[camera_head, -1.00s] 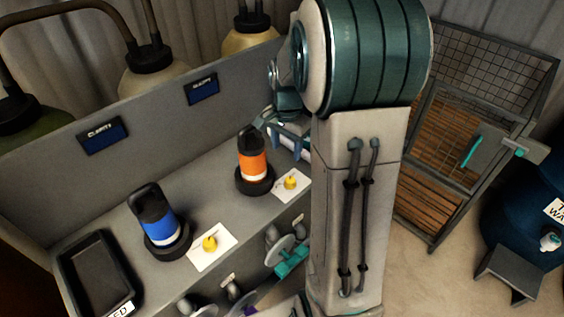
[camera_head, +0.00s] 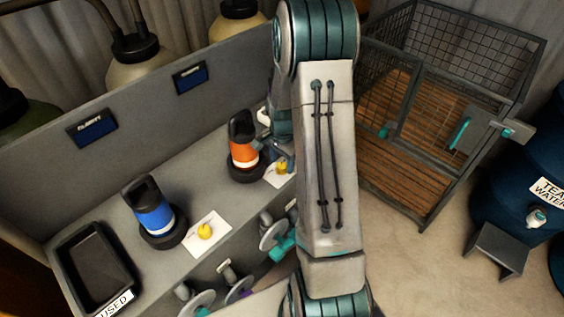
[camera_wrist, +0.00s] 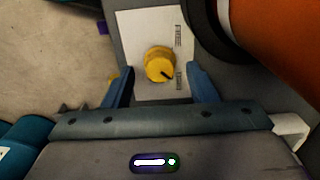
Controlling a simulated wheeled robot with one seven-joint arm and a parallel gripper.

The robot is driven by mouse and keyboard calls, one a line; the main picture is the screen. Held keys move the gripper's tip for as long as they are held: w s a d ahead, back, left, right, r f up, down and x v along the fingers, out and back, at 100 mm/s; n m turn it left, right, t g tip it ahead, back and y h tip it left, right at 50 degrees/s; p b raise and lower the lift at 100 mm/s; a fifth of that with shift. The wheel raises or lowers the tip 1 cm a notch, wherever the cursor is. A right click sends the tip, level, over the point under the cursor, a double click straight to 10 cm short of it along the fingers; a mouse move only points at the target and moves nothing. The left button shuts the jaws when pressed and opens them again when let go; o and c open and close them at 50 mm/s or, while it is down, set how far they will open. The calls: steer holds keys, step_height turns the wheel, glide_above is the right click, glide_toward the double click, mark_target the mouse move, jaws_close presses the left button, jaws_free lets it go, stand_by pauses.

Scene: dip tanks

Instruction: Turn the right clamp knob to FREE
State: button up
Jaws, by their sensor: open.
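The right clamp knob (camera_head: 282,168) is yellow and sits on a white label plate (camera_head: 272,180) beside the orange canister (camera_head: 242,148). In the wrist view the yellow knob (camera_wrist: 160,64) has a dark pointer mark toward its lower right, and the plate (camera_wrist: 150,25) carries small print that I cannot read. My gripper (camera_wrist: 160,85) is open, with one blue finger on each side below the knob; I see no contact. In the head view my gripper is mostly hidden behind my arm. A left yellow knob (camera_head: 205,231) sits on its own plate near the blue canister (camera_head: 152,210).
A black tray (camera_head: 97,272) marked USED lies at the bench's left end. Valve wheels (camera_head: 272,236) stick out of the bench front. A wire cage (camera_head: 425,130) and a dark blue barrel (camera_head: 520,200) stand to the right. Some floor between is clear.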

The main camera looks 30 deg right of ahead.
steer(key=shift+f, duration=0.75)
steer(key=c, duration=1)
